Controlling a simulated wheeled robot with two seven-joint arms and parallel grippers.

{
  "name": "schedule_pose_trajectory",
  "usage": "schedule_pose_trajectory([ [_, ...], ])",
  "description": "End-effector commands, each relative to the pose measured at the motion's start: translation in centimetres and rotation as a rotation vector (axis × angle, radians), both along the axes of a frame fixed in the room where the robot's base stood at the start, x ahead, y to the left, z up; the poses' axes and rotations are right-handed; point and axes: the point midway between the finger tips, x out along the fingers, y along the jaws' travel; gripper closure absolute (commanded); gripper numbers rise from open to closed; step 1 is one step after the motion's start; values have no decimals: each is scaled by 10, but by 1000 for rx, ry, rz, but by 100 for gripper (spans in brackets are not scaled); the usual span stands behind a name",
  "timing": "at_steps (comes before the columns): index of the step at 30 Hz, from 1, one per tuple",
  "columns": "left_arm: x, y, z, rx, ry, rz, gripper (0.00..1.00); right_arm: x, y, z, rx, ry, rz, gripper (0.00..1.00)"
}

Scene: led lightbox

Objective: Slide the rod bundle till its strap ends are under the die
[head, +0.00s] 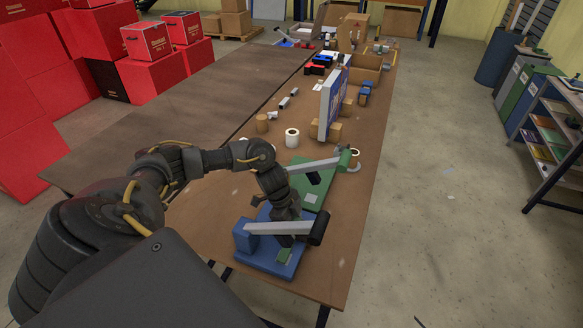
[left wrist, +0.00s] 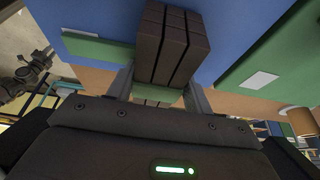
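My left gripper (head: 287,240) is low over the blue device (head: 248,238), under or beside its pale lever arm with a black roller-like end (head: 319,227). In the left wrist view, the dark brown rod bundle (left wrist: 172,45) lies between the two fingers of the left gripper (left wrist: 162,88), which appear closed on its sides. A green strip (left wrist: 157,94) crosses near the fingers; I cannot tell if it is the strap. Strap ends and die cannot be made out. In the head view the gripper largely hides the bundle. My right gripper is out of view.
A green device (head: 312,190) with a similar lever stands just behind the blue one. A white roll (head: 292,138), a brown cylinder (head: 262,123) and an upright panel (head: 331,103) stand farther back.

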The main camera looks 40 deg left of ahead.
Motion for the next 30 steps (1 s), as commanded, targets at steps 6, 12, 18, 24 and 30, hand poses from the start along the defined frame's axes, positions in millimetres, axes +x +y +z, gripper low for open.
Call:
schedule_pose_trajectory([
  [6,-7,4,-8,15,19,1,29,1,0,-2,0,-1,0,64],
  [12,-7,4,-8,15,19,-1,29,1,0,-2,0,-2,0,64],
  [18,-8,3,-9,15,22,-2,29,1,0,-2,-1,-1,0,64],
  [24,-8,9,10,13,14,-2,29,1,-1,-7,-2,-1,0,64],
  [30,-8,20,52,10,-1,1,29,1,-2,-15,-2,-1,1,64],
])
